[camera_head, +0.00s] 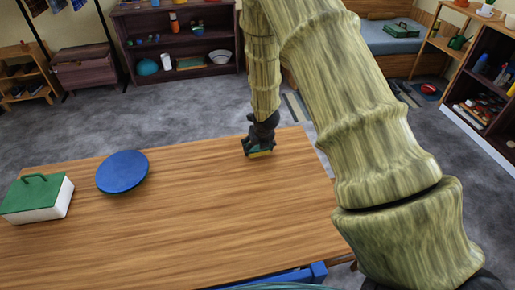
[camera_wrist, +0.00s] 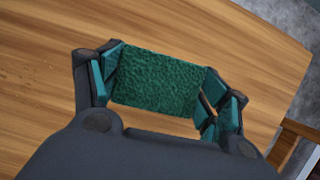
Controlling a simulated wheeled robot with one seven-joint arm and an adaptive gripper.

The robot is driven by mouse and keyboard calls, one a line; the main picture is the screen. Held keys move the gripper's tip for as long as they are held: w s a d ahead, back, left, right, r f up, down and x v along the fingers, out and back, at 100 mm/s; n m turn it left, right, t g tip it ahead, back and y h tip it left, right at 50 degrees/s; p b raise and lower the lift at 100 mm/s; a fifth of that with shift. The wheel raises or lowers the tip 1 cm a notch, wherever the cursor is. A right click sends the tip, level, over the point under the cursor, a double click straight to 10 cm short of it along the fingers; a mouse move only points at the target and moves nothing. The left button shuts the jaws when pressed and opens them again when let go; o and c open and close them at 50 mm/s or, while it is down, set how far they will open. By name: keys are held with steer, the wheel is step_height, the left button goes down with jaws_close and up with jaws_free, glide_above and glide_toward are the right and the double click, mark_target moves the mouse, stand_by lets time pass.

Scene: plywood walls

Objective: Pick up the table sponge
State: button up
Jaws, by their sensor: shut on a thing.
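The table sponge shows in the wrist view as a dark green, rough-textured rectangle (camera_wrist: 158,80). My gripper (camera_wrist: 160,84) is shut on it, with one teal-padded finger at each of its short ends. In the head view my gripper (camera_head: 260,143) is at the far right part of the wooden table (camera_head: 200,225).
A blue round disc (camera_head: 122,172) and a white box with a green lid (camera_head: 38,198) stand on the table's left side. The table between them and my gripper is clear. Shelves (camera_head: 180,45) stand against the far wall.

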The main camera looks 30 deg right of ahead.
mark_target(258, 146)
steer(key=shift+r+b, duration=0.45)
steer(key=shift+r, duration=4.3)
steer(key=o, duration=0.3)
steer(key=c, duration=0.3)
steer(key=shift+a, duration=0.1)
steer(key=shift+c, duration=0.3)
